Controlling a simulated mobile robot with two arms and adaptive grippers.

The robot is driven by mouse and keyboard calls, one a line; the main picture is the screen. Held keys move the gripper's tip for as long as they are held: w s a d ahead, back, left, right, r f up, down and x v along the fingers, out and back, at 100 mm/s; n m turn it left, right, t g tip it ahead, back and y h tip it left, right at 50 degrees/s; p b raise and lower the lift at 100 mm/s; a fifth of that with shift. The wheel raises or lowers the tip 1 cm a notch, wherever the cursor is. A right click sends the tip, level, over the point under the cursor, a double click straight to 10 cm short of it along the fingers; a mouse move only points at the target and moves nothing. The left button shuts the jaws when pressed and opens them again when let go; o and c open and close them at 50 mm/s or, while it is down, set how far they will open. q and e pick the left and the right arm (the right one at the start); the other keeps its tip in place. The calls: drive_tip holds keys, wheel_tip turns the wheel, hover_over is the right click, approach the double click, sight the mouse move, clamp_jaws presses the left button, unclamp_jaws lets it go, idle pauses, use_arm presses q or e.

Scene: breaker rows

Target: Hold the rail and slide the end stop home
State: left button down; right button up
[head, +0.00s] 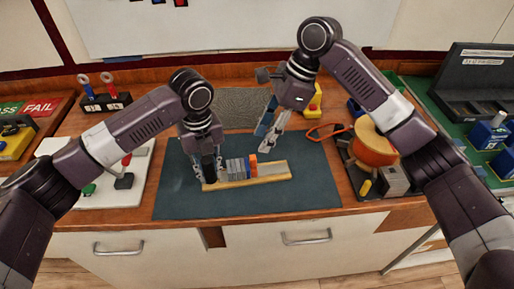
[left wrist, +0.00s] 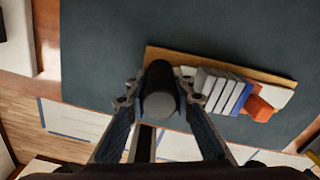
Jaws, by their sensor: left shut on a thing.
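The rail (head: 275,172) lies on a pale wooden base on the dark mat, slightly tilted in the head view. Several grey breaker blocks (head: 234,168) and a thin blue one stand in a row on it. The orange end stop (head: 253,166) stands at the right end of this row; it also shows in the left wrist view (left wrist: 260,107). My left gripper (head: 208,178) is shut on a black cylindrical handle (left wrist: 160,92) at the rail's left end. My right gripper (head: 266,140) is above and behind the rail, its fingers apart and empty, clear of the orange stop.
The dark mat (head: 320,195) has free room right of the rail. An orange spool (head: 373,145) stands on a dark tray at the right. A white board (head: 125,190) with small parts lies at the left. A grey textured pad (head: 240,105) lies behind the mat.

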drive_tip(key=shift+v, duration=2.2)
use_arm(q)
drive_tip(key=c, duration=1.6)
unclamp_jaws()
wheel_tip(320, 180, up, 12)
